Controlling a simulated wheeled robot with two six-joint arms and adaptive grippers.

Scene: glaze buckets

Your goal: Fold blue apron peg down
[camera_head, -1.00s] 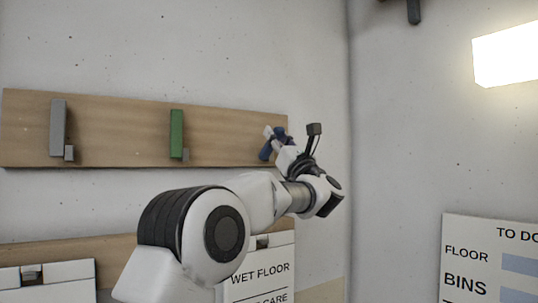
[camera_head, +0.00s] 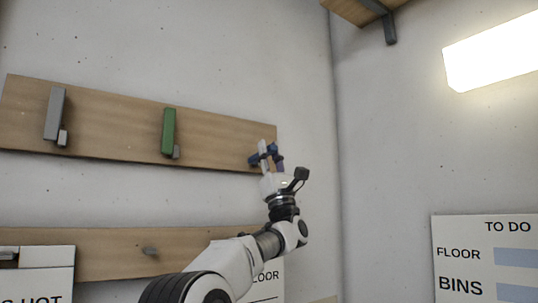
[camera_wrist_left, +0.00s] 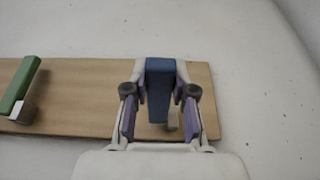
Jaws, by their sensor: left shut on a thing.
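The blue apron peg (camera_head: 254,160) is at the right end of the upper wooden board (camera_head: 100,120). In the head view my left gripper (camera_head: 267,156) comes up from below and covers most of it. In the left wrist view the blue peg (camera_wrist_left: 158,82) stands between the two fingers, which are shut on it. It looks tipped out from the board, though the exact angle is hard to tell. A small pale catch (camera_wrist_left: 172,121) shows below it. The right gripper is not in view.
A green peg (camera_head: 168,131) and a grey peg (camera_head: 55,114) stand upright on the same board. A side wall with a TO DO sign (camera_head: 485,260) is at the right, and a bracket (camera_head: 390,28) hangs above.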

